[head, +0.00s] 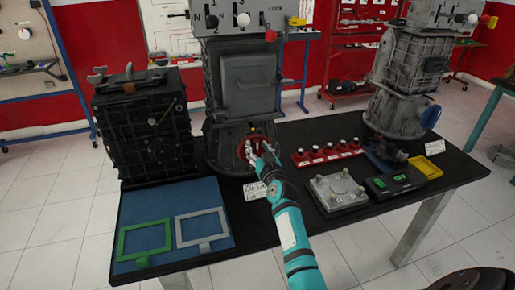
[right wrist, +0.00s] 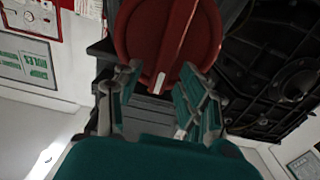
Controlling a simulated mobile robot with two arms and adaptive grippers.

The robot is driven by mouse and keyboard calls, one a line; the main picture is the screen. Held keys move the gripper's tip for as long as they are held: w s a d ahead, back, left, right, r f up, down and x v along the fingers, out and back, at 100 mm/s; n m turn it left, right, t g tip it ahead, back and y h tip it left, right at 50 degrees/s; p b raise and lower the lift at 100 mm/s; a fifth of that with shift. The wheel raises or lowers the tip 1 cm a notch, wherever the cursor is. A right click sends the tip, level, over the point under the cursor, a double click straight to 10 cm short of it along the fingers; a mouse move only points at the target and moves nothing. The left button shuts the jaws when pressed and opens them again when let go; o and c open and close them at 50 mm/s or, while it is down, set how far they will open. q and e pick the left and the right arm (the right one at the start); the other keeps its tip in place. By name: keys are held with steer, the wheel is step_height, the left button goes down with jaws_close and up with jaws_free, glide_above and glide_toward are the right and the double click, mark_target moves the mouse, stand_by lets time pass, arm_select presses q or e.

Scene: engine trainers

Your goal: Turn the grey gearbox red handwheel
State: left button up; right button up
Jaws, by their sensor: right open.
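The grey gearbox (head: 248,85) stands upright on the black table, with a shift panel on top. Its red handwheel (head: 241,150) is low on the front and partly hidden by my right gripper (head: 262,153). In the right wrist view the handwheel (right wrist: 150,30) is a large red disc with a raised bar across it and a pale mark at the bar's near end. My right gripper (right wrist: 160,92) is open, its fingers on either side of the bar's near end. I cannot tell whether they touch the wheel. My left gripper is out of view.
A black gearbox (head: 145,125) stands close on the left, behind a blue mat (head: 205,198) with green and grey frames. To the right are a red rack (head: 328,153), a square metal part (head: 337,192) and another grey gearbox (head: 405,85).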

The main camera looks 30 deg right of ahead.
steer(key=shift+w+d, duration=0.1)
steer(key=shift+w, duration=0.15)
jaws_close()
